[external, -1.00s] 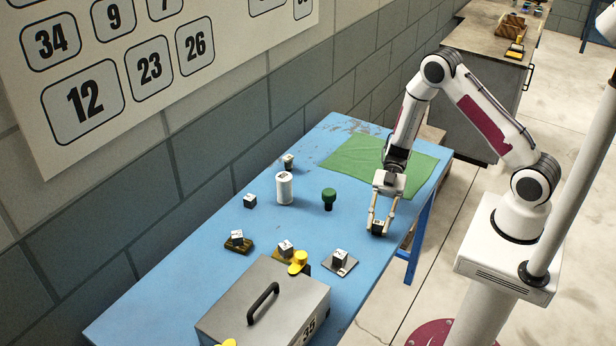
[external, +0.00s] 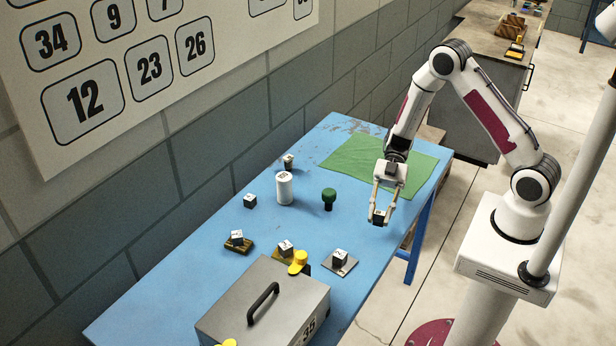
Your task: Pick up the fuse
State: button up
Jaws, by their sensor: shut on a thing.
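My gripper (external: 380,210) is at the right side of the blue table (external: 290,225), fingers pointing down. It is shut on the fuse (external: 379,218), a small dark block with a lighter top, and holds it a little above the table near the right edge. The fingers hide part of the fuse, and its markings are too small to read.
A green mat (external: 350,158) lies behind the gripper. To the left stand a dark green knob (external: 329,197), a white cylinder (external: 284,188) and several small black-and-white cubes, including one on a grey plate (external: 345,268). A grey handled box (external: 235,305) fills the front.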

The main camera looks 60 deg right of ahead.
aim_at(380, 212)
jog(key=shift+r, duration=3.05)
